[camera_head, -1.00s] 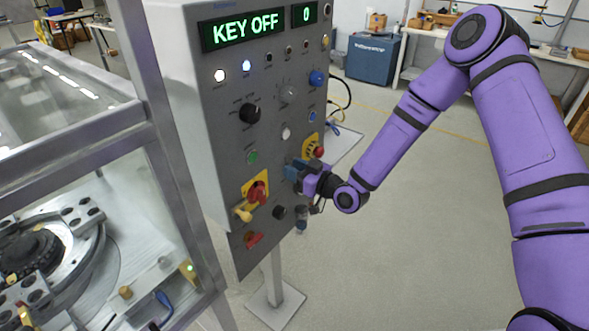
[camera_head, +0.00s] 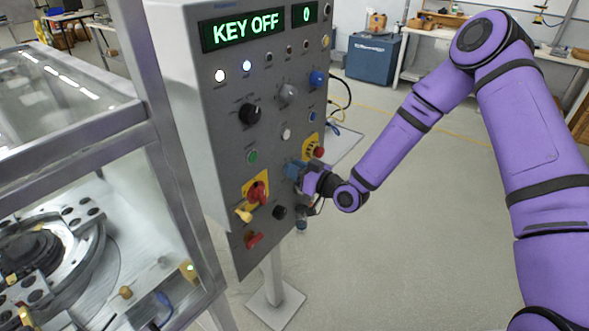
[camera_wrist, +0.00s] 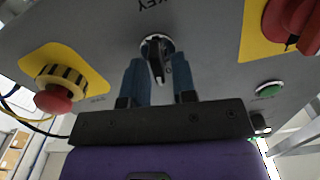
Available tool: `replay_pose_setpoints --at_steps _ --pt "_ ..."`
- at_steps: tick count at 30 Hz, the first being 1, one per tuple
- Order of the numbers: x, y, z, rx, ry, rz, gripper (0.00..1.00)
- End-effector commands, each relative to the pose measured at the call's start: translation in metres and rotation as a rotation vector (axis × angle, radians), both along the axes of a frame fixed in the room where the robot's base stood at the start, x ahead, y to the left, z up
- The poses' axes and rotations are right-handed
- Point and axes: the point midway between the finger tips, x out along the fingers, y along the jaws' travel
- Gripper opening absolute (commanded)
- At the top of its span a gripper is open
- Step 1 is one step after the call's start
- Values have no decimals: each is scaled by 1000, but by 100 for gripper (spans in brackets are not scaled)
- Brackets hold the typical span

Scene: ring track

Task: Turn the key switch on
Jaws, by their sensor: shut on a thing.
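The key switch (camera_wrist: 157,46) is in the upper middle of the wrist view, under an upside-down KEY label. A dark key (camera_wrist: 157,68) stands out from its round metal collar. My gripper (camera_wrist: 158,72) has one blue finger on each side of the key and is shut on it. In the head view my gripper (camera_head: 297,170) is at the lower right of the grey control panel (camera_head: 225,170) and hides the key switch. The panel's green display (camera_head: 240,30) reads KEY OFF, and the small display (camera_head: 304,14) reads 0.
A red button on yellow (camera_wrist: 52,100) is left of my fingers in the wrist view. A red rotary handle (camera_wrist: 292,22) and a green button (camera_wrist: 270,90) are to the right. A glass-walled machine (camera_head: 80,180) stands left of the panel. Open floor (camera_head: 430,240) lies right of it.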

Motion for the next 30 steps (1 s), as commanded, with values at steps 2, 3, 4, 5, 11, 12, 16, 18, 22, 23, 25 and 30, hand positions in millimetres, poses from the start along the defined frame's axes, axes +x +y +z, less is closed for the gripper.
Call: replay_pose_setpoints --at_steps 2,3,4,5,11,12,16,18,22,23,25,30 --pt "1 -1 0 40 50 -2 2" --pt "1 -2 -1 61 79 -2 2" --pt "2 -2 -1 78 100 -3 2" --pt "2 -2 -1 96 123 -3 2" --pt "4 -3 -2 215 273 -1 2" --pt "4 -4 -2 238 303 -2 2" --pt "5 -5 -3 312 397 -3 2" --pt "6 -5 -3 349 445 -3 2" --pt "7 -6 -4 412 524 -3 2" --pt "7 -6 -5 424 541 -3 2" --pt "7 -6 -5 451 577 -2 2" --pt "8 -6 -6 504 643 -3 2"
